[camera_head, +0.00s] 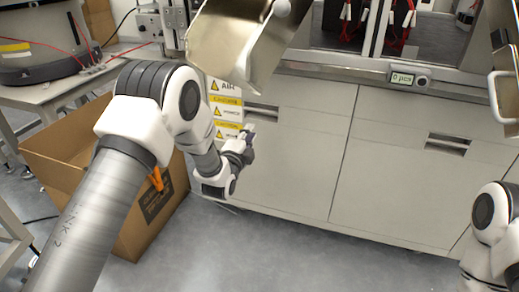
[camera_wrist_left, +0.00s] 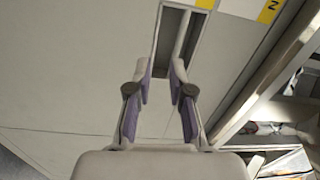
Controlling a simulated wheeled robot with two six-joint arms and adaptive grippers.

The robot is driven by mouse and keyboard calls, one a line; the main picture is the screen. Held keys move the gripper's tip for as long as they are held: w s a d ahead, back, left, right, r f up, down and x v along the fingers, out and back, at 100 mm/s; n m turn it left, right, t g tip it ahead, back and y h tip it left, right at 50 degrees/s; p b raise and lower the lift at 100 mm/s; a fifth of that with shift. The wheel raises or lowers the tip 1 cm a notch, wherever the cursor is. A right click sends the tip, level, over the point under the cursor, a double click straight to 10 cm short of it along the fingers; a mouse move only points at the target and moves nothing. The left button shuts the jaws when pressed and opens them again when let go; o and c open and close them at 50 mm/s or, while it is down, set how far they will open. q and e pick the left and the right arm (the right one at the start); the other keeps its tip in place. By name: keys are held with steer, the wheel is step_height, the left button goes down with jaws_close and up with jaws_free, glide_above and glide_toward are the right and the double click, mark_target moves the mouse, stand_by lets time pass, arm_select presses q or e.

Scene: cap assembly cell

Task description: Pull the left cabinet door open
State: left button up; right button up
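The left cabinet door (camera_head: 290,165) is a light grey panel and looks closed, flush with its neighbour. Its recessed handle slot (camera_head: 262,112) is near the upper left of the door. My left gripper (camera_head: 247,145) is in front of the door, just below and left of the slot. In the left wrist view the handle slot (camera_wrist_left: 182,35) lies just ahead of the fingertips. There my left gripper (camera_wrist_left: 162,72) is open, its purple-padded fingers apart with nothing between them. Contact with the door cannot be told. My right gripper is out of view; only part of that arm shows.
The right cabinet door (camera_head: 395,185) has its own slot (camera_head: 447,144). A cardboard box (camera_head: 60,150) stands on the floor to the left, behind my left arm. A metal chute (camera_head: 235,40) hangs above the gripper. The floor (camera_head: 270,255) before the doors is clear.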

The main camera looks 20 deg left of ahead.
mark_target(260, 110)
arm_select(q)
steer(key=shift+m+t, duration=0.8)
steer(key=w+r+b, duration=0.1)
steer(key=w, duration=0.2)
steer(key=w+r+b, duration=0.1)
steer(key=w+b, duration=0.1)
steer(key=w, duration=0.1)
steer(key=w+r+b, duration=0.1)
steer(key=w+b, duration=0.1)
steer(key=shift+w+d, duration=0.25)
steer(key=shift+w, duration=0.15)
steer(key=shift+w+r, duration=0.1)
steer(key=shift+w, duration=0.1)
jaws_close()
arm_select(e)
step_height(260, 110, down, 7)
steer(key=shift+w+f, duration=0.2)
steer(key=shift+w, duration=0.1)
